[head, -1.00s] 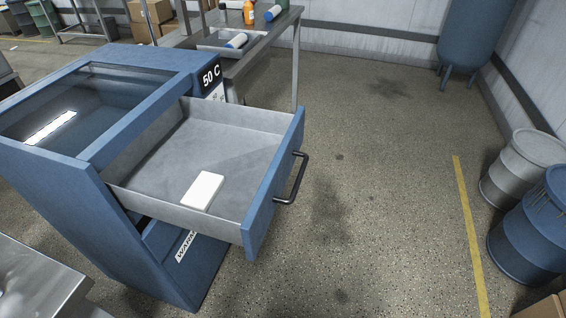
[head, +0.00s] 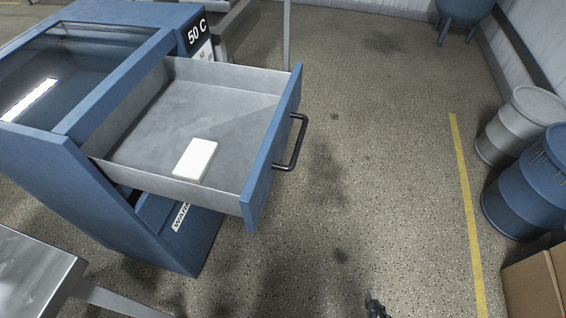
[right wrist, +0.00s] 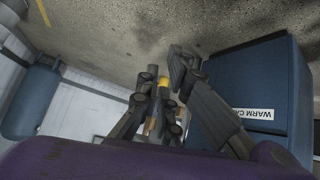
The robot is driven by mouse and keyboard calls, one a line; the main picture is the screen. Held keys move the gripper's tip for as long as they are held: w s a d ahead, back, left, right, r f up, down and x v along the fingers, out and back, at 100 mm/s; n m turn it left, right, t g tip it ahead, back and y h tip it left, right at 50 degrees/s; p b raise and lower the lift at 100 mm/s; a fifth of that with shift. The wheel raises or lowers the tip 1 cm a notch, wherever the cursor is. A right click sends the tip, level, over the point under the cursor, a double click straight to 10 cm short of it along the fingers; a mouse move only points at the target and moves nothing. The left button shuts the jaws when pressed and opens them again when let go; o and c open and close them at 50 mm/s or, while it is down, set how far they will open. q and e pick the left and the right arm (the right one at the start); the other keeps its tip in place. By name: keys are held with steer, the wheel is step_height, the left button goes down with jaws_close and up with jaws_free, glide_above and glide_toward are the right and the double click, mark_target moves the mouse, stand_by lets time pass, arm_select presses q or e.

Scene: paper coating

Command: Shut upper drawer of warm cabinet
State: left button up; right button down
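The warm cabinet (head: 100,190) is blue, with a glass top and a "50 C" label, at the left of the head view. Its upper drawer (head: 262,165) is pulled far out to the right. The drawer has grey walls, a blue front and a dark bar handle (head: 296,143). A white block (head: 195,160) lies inside it. My right gripper (head: 374,305) just shows at the bottom edge, low and to the right of the drawer, apart from it. In the right wrist view its fingers (right wrist: 163,72) are spread and empty, with the cabinet (right wrist: 255,95) beside them. My left gripper is out of view.
Blue and grey drums (head: 530,190) and a cardboard box (head: 532,285) stand at the right, past a yellow floor line (head: 465,200). A metal table (head: 35,275) is at the lower left. The floor right of the drawer is clear.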

steer(key=w+d+r+n+t+y+b, duration=0.1)
steer(key=w+d+r+n+t, duration=0.25)
steer(key=w, duration=0.55)
steer(key=w+r+n+t+b, duration=0.1)
steer(key=w+r+n+t, duration=0.1)
steer(key=w+r+n, duration=0.35)
steer(key=w+a+r+n+t+y+b, duration=0.3)
steer(key=w+r+n+y, duration=0.4)
steer(key=w+r+n, duration=0.65)
steer(key=s+a+r+n+g+y, duration=0.2)
steer(key=a+r+n+y, duration=0.25)
steer(key=r+n, duration=0.2)
steer(key=n+g+y, duration=0.5)
steer(key=n+g, duration=0.6)
steer(key=n, duration=0.9)
glide_toward(268, 175)
steer(key=p+x, duration=0.1)
steer(key=x, duration=0.2)
steer(key=p+x, duration=0.1)
steer(key=x, duration=0.3)
steer(key=shift+w+d+f, duration=0.1)
steer(key=shift+f, duration=0.1)
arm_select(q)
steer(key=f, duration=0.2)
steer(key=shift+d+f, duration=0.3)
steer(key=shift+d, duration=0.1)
